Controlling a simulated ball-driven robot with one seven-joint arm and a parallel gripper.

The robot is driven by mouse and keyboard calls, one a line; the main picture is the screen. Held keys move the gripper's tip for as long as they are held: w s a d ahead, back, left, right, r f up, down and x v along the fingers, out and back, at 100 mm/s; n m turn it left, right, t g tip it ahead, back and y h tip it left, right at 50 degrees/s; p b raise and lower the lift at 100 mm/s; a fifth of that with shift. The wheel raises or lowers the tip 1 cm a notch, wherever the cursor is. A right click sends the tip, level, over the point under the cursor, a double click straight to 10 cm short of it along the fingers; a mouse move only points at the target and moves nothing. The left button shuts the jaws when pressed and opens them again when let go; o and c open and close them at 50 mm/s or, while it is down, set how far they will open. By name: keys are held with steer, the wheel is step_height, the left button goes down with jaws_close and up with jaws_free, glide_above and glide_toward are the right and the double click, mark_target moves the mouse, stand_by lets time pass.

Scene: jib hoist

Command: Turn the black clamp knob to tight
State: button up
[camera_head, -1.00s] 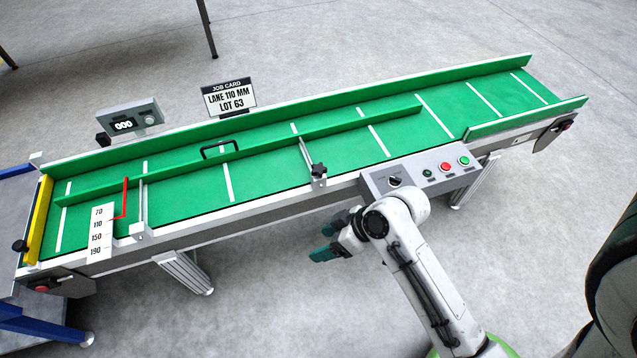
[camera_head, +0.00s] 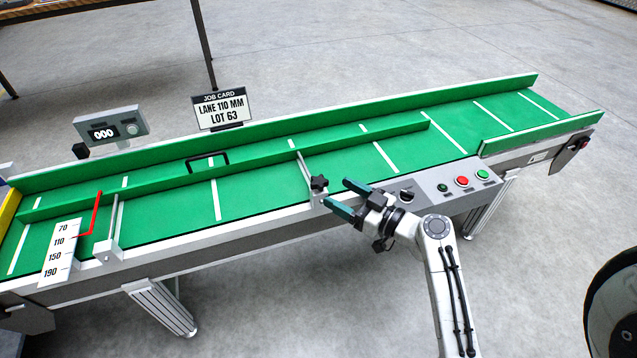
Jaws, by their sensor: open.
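The black clamp knob (camera_head: 319,183) is a small lobed knob on top of a metal bracket (camera_head: 318,198) at the conveyor's near edge. A thin rod runs from the bracket across the belt to the green guide rail (camera_head: 265,165). My gripper (camera_head: 337,197) is open, with its teal-tipped fingers pointing left, just right of the knob. The fingers look apart from the knob, though their height relative to it is hard to tell. Nothing shows between them.
A control box (camera_head: 440,190) with a black selector and several buttons sits right beside my gripper. A scale plate (camera_head: 60,250) with a red pointer (camera_head: 96,215) is at left. The job card (camera_head: 220,109) reads lane 110 mm, lot 63. A counter (camera_head: 112,129) shows 000.

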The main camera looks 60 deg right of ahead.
mark_target(326, 186)
steer(key=w, duration=0.7)
steer(key=shift+w+d, duration=0.15)
steer(key=shift+w, duration=0.05)
steer(key=c, duration=1)
steer(key=shift+o, duration=0.2)
steer(key=shift+h, duration=0.3)
